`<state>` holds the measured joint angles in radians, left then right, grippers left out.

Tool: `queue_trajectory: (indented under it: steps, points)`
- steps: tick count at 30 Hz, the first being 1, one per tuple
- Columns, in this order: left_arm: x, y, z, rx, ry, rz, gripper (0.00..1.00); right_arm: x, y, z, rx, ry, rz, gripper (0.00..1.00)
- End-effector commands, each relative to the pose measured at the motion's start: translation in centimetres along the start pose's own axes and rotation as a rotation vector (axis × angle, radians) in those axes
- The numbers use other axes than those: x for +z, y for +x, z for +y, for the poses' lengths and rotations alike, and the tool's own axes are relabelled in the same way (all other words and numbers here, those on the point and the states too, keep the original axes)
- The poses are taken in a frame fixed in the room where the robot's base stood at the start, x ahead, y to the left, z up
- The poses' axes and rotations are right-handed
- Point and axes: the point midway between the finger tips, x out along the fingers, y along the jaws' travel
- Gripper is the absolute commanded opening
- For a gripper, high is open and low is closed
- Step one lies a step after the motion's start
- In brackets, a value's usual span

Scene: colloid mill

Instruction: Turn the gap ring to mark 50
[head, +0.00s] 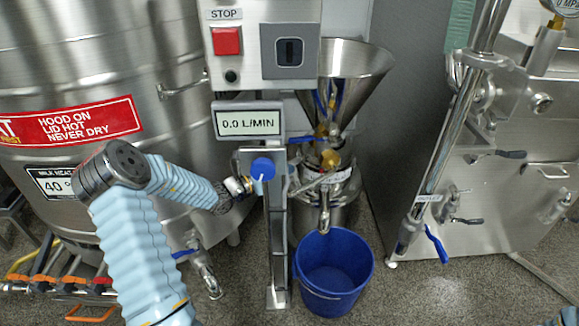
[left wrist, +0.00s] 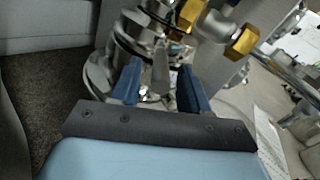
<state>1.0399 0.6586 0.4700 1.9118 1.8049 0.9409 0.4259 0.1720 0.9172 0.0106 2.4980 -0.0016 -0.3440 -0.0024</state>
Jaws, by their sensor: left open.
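The colloid mill stands below a steel funnel hopper (head: 345,65). Its gap ring (head: 330,177) carries a pale scale band, and a metal lever sticks out to the left; the mark numbers are too small to read. My left arm reaches in from the left, and its gripper is mostly hidden behind the grey post. In the left wrist view my left gripper (left wrist: 161,82) is open, with its two blue fingers on either side of a grey metal bar (left wrist: 160,66), apparently the lever. I cannot tell whether they touch it. My right gripper is not in view.
A display (head: 249,122) reads 0.0 L/MIN. Brass fittings (left wrist: 243,40) sit close beyond the fingers. A blue bucket (head: 335,290) stands below. A steel tank (head: 80,60) is left.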

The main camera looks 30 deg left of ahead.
Motion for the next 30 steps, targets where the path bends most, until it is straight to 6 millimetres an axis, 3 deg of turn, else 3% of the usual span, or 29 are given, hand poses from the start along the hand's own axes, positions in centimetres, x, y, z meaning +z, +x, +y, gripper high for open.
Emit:
queue_trajectory:
  steps: [6,17,26,30]
  points:
    - [-0.1,2.9,0.0,-0.001,0.0,0.0,0.45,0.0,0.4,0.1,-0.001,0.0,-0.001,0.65]
    - [0.0,3.4,0.0,0.0,0.0,0.001,0.45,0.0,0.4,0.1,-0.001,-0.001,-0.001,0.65]
    - [0.0,3.3,0.0,0.0,0.0,0.001,0.0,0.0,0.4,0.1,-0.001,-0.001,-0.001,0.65]
    - [0.0,3.3,0.0,0.0,0.0,0.001,0.0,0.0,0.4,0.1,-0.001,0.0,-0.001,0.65]
